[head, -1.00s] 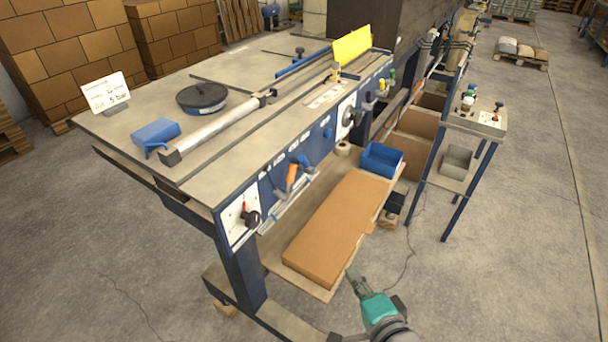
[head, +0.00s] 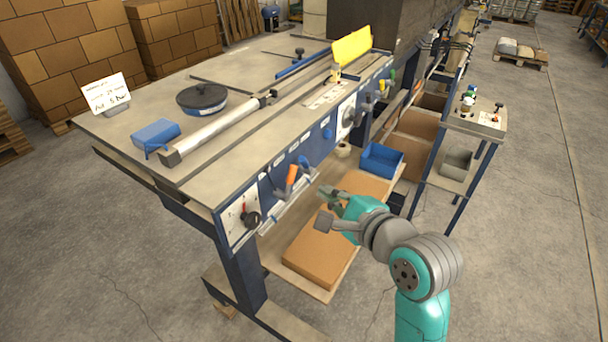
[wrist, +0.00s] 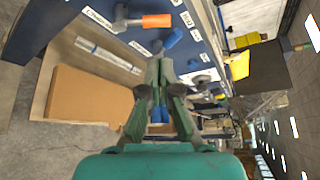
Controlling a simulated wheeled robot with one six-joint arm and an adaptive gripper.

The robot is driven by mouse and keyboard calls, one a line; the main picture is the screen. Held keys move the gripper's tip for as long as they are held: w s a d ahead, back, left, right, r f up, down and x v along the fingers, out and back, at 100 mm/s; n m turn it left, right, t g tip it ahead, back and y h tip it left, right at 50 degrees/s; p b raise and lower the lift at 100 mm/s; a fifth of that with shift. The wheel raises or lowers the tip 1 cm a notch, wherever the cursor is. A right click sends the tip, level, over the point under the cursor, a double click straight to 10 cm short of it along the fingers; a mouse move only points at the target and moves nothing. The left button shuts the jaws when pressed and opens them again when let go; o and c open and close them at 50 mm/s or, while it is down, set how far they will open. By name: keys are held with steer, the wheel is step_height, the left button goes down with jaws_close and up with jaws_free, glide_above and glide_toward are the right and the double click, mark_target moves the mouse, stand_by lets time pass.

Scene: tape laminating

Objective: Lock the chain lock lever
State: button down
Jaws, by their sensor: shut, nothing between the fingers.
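Two levers sit side by side on the table's blue front panel, one with an orange handle (head: 291,176) and one with a blue handle (head: 305,164). I cannot read which label says chain lock. In the wrist view the orange handle (wrist: 157,20) points sideways, and the blue handle (wrist: 172,38) lies just past my fingertips. My gripper (head: 324,190) is shut and empty, in front of the panel to the right of both levers. The fingers meet in the wrist view (wrist: 159,66), and I see no contact with either lever.
A cardboard stack (head: 318,258) lies on the shelf below the panel. A blue bin (head: 381,161) stands at its far end. A black knob (head: 252,219) is on the panel's near end. A side stand (head: 478,122) is to the right, with open floor in front.

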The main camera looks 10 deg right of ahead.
mark_target(290, 171)
stand_by(0.3)
steer(key=x, duration=1)
steer(key=shift+s+a+r+n+t, duration=0.2)
steer(key=shift+n+t, duration=0.1)
steer(key=shift+n, duration=0.1)
stand_by(0.5)
steer(key=s+n+t, duration=0.1)
steer(key=n, duration=0.1)
steer(key=s+a+r+n+t, duration=0.1)
steer(key=n, duration=0.1)
steer(key=shift+a+t, duration=0.3)
steer(key=s+n+t+y, duration=0.1)
steer(key=n, duration=0.1)
steer(key=a+n, duration=0.1)
steer(key=n, duration=0.1)
steer(key=shift+s+a+t+y, duration=0.2)
steer(key=shift+s+t+y, duration=0.2)
steer(key=shift+s+a+n, duration=0.2)
steer(key=shift+s+n, duration=0.05)
steer(key=shift+n, duration=0.05)
steer(key=shift+s+f, duration=0.15)
steer(key=shift+f, duration=0.05)
